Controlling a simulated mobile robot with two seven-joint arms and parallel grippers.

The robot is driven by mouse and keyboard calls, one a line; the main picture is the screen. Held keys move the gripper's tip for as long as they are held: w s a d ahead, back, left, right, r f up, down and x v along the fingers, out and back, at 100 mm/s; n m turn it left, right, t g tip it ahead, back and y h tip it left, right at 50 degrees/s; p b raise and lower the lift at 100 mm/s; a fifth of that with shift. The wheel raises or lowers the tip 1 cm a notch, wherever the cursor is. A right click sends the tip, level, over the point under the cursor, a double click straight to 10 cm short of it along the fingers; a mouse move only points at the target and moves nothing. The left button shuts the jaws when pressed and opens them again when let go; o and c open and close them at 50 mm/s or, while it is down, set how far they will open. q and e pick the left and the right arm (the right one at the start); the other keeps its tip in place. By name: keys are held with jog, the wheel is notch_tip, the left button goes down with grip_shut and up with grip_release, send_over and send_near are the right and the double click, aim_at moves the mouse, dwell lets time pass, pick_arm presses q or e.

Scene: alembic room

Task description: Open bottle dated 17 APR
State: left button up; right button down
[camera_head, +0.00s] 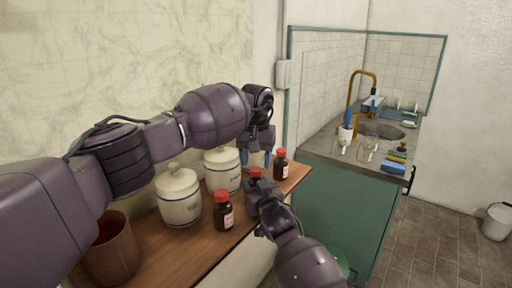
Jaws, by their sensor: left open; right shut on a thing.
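Three dark brown bottles with red caps and pale labels are along the wooden shelf; the dates are too small to read. One bottle (223,213) stands at the near edge, and another bottle (281,168) stands at the far end. The middle bottle (256,172) is between them, its lower body mostly hidden by my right gripper (255,192), which is shut on it. My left gripper (255,160) is open, blue fingertips pointing down, just above the middle bottle's red cap. I cannot tell whether the fingertips touch the cap.
White lidded jars (179,196) (222,169) stand behind the bottles along the wall. A reddish-brown pot (111,250) is at the near left.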

pick_arm(q)
jog(key=shift+f, duration=1.3)
jog(key=c, duration=1)
jog(key=shift+o, duration=0.2)
